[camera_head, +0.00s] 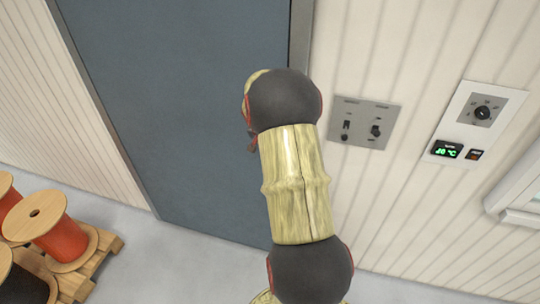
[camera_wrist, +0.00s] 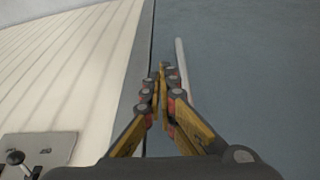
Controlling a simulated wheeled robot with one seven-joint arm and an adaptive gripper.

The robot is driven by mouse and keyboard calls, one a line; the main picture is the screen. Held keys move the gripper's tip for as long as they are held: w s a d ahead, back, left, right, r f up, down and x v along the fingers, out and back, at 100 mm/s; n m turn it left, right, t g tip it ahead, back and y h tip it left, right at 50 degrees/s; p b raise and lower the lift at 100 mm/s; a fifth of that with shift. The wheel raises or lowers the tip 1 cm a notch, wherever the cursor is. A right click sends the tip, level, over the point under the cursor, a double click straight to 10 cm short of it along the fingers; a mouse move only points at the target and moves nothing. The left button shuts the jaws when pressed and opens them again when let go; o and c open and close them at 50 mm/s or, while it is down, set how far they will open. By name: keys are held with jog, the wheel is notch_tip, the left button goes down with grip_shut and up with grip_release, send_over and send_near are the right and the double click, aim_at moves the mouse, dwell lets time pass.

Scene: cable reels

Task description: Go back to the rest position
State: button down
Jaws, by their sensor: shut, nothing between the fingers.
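My gripper (camera_wrist: 162,72) shows in the wrist view with its two yellow-and-black fingers drawn together at the tips. It is shut and empty. Beyond it is a blue-grey door (camera_wrist: 240,60), with a pale upright bar (camera_wrist: 183,68) just right of the fingertips. I cannot tell how far the fingertips are from the door or bar. In the head view my arm rises in front of the door (camera_head: 190,90) and the wall, and it hides most of my gripper.
Wall panels with switches (camera_head: 362,124) and a dial with a green display (camera_head: 448,150) are right of the door. Wooden cable reels (camera_head: 62,238) stand on a pallet (camera_head: 105,246) at lower left. A white ledge (camera_head: 520,205) juts out at the right. Grey floor shows between pallet and door.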

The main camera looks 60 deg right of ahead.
jog(key=shift+s+a+r, duration=0.1)
jog(key=shift+a+r, duration=0.15)
jog(key=shift+r, duration=0.45)
jog(key=s+a+f+n+g+y, duration=0.1)
jog(key=s+a+f+n+y, duration=0.1)
jog(key=s+a+n, duration=0.4)
jog(key=s+a+r+n+t+b, duration=0.2)
jog(key=a+r+n+b, duration=0.1)
jog(key=a, duration=1.1)
jog(key=s+a+r+n+t+y+b, duration=0.1)
jog(key=a+b, duration=0.4)
jog(key=a, duration=0.9)
jog(key=s+a+r+n+t+y+b, duration=0.1)
jog(key=s+a+r+n+b, duration=0.3)
jog(key=a, duration=1)
jog(key=shift+s+r+n+t, duration=0.7)
jog(key=shift+s+n+t, duration=0.1)
jog(key=shift+t, duration=0.1)
jog(key=shift+d, duration=0.1)
